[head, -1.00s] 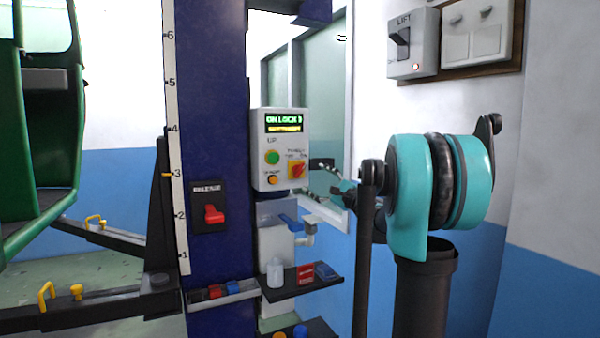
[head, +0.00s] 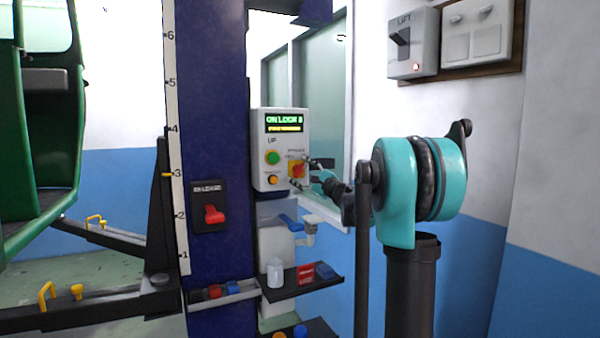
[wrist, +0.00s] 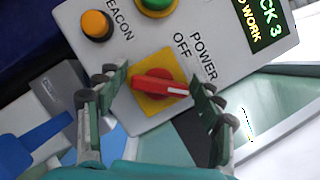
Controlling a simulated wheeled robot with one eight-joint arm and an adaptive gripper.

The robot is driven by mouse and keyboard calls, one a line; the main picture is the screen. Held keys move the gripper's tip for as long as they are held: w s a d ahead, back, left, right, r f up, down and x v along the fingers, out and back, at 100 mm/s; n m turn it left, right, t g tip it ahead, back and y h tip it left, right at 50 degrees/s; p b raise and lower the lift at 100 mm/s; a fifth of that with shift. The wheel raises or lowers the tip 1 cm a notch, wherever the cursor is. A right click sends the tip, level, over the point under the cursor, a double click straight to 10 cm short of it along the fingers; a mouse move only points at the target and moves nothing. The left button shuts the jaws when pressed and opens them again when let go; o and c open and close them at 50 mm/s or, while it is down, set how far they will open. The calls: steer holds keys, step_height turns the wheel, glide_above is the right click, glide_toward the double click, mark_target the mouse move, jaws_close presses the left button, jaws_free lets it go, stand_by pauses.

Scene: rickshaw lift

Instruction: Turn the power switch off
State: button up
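The power switch (wrist: 160,87) is a red rotary knob on a yellow square plate, labelled POWER and OFF in the wrist view. It sits at the lower right of the white control box (head: 264,150) in the head view, where the small switch (head: 297,170) shows beside my gripper. My gripper (wrist: 155,95) is open, with one finger on each side of the knob in the wrist view. I cannot tell whether either finger touches it. The knob's white mark points toward the right finger. The box display is lit green and yellow.
An orange beacon button (wrist: 96,24) and a green button (wrist: 157,3) are close to the knob. A red release lever (head: 213,214) is on the blue column (head: 222,100). A shelf (head: 325,290) with a bottle is below. A lift switch (head: 402,45) is on the wall.

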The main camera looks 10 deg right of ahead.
steer(key=c, duration=0.8)
steer(key=shift+c, duration=0.2)
steer(key=shift+n, duration=0.4)
steer(key=n+g, duration=0.1)
steer(key=n, duration=0.2)
steer(key=shift+g, duration=0.3)
steer(key=n+g, duration=0.1)
steer(key=n, duration=0.3)
steer(key=shift+n+h, duration=0.3)
steer(key=shift+n, duration=0.1)
steer(key=n+g+h, duration=0.1)
steer(key=n, duration=0.2)
steer(key=shift+f, duration=0.1)
steer(key=shift+n+g+h, duration=0.5)
steer(key=shift+n+h, duration=0.3)
steer(key=shift+n, duration=0.9)
steer(key=o, duration=1.2)
steer(key=shift+c, duration=0.2)
